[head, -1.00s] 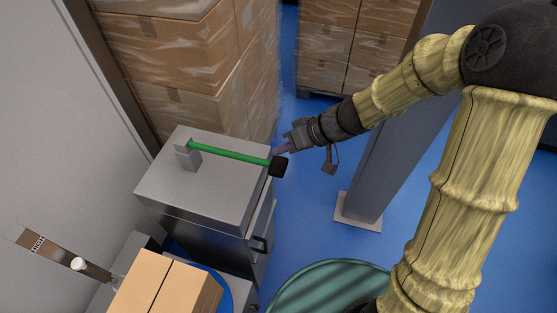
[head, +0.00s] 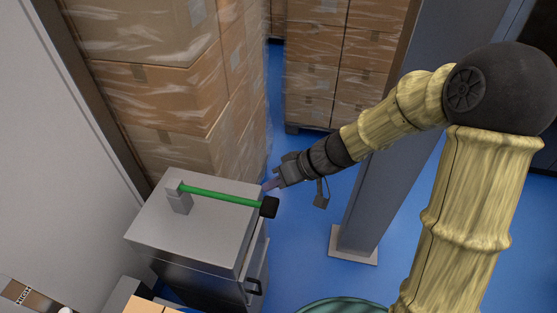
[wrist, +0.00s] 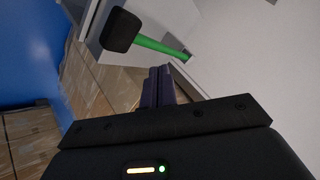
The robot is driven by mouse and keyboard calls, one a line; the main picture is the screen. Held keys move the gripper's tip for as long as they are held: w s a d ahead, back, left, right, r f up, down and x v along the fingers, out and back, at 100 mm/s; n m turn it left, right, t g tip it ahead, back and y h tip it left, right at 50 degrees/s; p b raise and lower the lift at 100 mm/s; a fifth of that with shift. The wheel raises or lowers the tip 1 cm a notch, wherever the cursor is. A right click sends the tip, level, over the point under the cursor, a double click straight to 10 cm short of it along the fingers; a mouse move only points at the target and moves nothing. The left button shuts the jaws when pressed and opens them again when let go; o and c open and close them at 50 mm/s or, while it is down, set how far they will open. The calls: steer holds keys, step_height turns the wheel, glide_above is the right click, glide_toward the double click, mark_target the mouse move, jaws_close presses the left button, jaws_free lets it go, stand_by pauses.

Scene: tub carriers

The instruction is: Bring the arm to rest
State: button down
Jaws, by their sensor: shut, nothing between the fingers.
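My gripper (head: 270,185) is at the end of my yellow, wood-textured arm, just off the far right edge of a grey cabinet top. Its fingers show pressed together and empty in the wrist view (wrist: 158,86). A green lever with a black end (head: 225,196) runs from a grey block across the cabinet top, and the black end sits at the right edge, close to my fingertips. In the wrist view the black end (wrist: 121,30) is beyond and left of the fingers, and a gap shows between them.
The grey cabinet (head: 150,232) stands in front. Wrapped stacks of boxes (head: 150,80) rise behind it, and more (head: 325,60) stand farther back. A grey post (head: 385,150) with a foot plate is under my arm. Blue floor (head: 310,225) is clear between cabinet and post. A green round tub rim (head: 345,305) shows at the bottom.

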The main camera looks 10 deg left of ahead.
steer(key=s+d+m+t+h, duration=0.1)
steer(key=s+d+m+h, duration=0.2)
steer(key=d, duration=0.9)
steer(key=s+d+m+t+h, duration=0.1)
steer(key=s+d+m+h, duration=0.3)
steer(key=d, duration=0.8)
steer(key=shift+d+m+t+h, duration=0.25)
steer(key=shift+m+t+h, duration=0.15)
steer(key=shift+m+h, duration=0.7)
steer(key=shift+a, duration=0.1)
